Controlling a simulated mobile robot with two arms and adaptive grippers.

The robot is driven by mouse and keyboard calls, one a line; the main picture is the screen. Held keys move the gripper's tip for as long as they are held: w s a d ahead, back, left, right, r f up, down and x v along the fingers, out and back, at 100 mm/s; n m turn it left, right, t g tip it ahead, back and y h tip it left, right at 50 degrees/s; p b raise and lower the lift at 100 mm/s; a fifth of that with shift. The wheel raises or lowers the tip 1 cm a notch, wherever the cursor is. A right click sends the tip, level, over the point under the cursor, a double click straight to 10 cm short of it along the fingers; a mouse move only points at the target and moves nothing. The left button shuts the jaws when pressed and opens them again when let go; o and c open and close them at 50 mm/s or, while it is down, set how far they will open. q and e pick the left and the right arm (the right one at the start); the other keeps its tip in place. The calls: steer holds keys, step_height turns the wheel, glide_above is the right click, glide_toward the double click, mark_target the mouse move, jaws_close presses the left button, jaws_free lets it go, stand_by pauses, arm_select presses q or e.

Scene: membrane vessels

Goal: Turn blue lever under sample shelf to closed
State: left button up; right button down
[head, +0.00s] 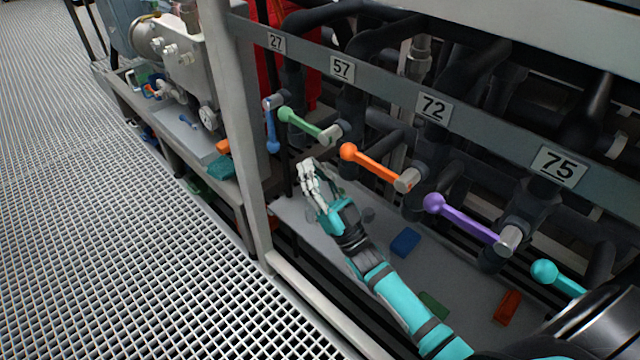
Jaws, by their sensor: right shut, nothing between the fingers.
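The blue lever (271,130) is at the left end of the row of levers, below the plate marked 27 (276,42). It hangs almost straight down from its grey pivot, with its ball end lowest. My right gripper (306,167) is shut and empty. In the picture it is to the right of and slightly below the blue lever's ball, with a gap between them. Its fingers point up, below the green lever (303,124). My left gripper is not in view. I cannot tell which part is the sample shelf.
A grey post (235,110) stands just left of the blue lever. A low shelf (300,217) holds loose blocks. The grated floor (100,200) at left is clear.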

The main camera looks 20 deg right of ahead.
mark_target(271, 127)
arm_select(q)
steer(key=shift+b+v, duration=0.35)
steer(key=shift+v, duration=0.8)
arm_select(e)
steer(key=w+a+r, duration=0.2)
steer(key=w, duration=0.4)
steer(key=shift+w+a+r, duration=0.2)
steer(key=shift+w+r, duration=0.1)
steer(key=shift+r, duration=0.05)
arm_select(q)
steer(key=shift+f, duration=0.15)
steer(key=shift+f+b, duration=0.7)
steer(key=shift+b, duration=0.15)
arm_select(e)
steer(key=shift+w+f, duration=0.1)
steer(key=shift+f, duration=0.05)
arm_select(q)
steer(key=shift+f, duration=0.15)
arm_select(e)
steer(key=shift+t, duration=0.3)
